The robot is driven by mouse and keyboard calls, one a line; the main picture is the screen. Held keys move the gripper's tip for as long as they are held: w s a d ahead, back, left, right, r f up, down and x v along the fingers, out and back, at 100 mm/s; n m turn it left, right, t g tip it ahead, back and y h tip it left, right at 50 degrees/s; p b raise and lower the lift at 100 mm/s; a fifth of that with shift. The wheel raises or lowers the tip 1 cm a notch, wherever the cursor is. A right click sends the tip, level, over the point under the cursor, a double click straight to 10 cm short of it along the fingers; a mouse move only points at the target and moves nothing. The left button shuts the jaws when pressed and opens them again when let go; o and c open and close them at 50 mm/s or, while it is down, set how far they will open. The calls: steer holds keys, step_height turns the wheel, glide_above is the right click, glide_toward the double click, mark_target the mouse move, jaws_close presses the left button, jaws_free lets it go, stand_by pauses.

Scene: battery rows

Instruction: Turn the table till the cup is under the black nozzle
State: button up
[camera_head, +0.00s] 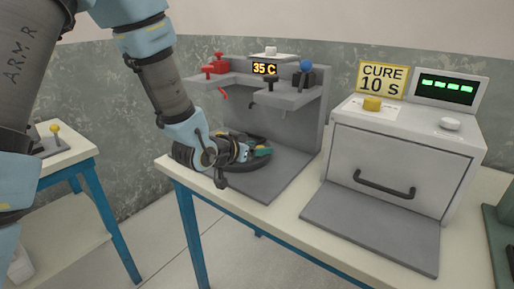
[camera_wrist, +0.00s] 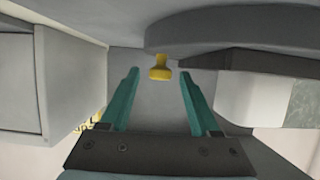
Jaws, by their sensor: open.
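The dark round table (camera_head: 258,165) sits on the grey base of the dispenser, largely hidden behind my gripper (camera_head: 258,152). The black nozzle (camera_head: 270,82) hangs in the middle of the dispenser shelf, between a red one at left and a blue one at right. I cannot make out the cup in either view. In the wrist view, the round table's grey rim (camera_wrist: 230,25) fills the top right, with a yellow knob (camera_wrist: 159,68) at its edge. My gripper (camera_wrist: 160,75) is open, its teal fingers on either side of the knob with gaps showing.
A dispenser display (camera_head: 264,69) reads 35 C. A grey cure oven (camera_head: 398,160) with a handle and yellow button stands at right, a flat plate before it. A side table with a yellow-topped lever (camera_head: 55,130) is at left.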

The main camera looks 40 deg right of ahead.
jaws_close()
stand_by(0.3)
stand_by(1.0)
